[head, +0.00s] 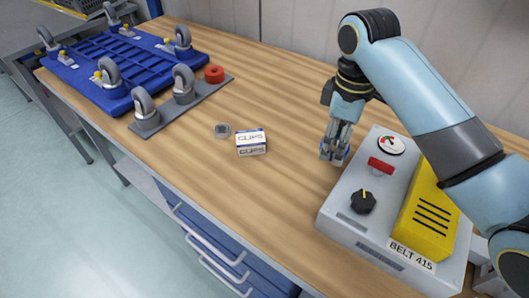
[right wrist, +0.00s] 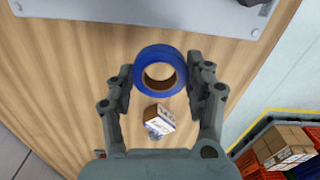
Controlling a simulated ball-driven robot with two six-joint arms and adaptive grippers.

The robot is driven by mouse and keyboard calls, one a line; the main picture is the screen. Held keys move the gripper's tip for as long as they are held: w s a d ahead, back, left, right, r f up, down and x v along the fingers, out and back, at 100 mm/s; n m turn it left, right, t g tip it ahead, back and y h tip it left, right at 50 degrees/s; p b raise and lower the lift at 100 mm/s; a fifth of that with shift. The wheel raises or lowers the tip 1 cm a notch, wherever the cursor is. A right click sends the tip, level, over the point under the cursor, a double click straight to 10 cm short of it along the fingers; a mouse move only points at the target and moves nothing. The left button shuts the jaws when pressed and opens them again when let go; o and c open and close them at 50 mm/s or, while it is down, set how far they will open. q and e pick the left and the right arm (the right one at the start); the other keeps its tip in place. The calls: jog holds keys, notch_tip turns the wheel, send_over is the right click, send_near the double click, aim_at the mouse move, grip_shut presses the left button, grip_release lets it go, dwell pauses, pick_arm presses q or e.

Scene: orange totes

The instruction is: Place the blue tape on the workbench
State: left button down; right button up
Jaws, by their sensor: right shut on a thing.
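The blue tape (right wrist: 143,60) is a roll with a tan core. It sits between the two fingers of my right gripper (right wrist: 160,74), which is shut on it. In the head view my right gripper (head: 335,151) points down at the wooden workbench (head: 290,95), just left of the control box. Only a bit of the tape's blue shows there, mostly hidden by the fingers. I cannot tell whether the tape touches the bench top. My left gripper is not in view.
The grey control box marked BELT 415 (head: 345,196) stands close on the right. An upturned blue dolly (head: 125,62) fills the far left.

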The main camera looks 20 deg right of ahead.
send_over(284, 166)
notch_tip(284, 166, down, 6)
jog(key=shift+s, duration=0.1)
jog(key=shift+a+f, duration=0.1)
jog(key=shift+f, duration=1.95)
jog(key=shift+f, duration=0.15)
jog(key=o, duration=1.1)
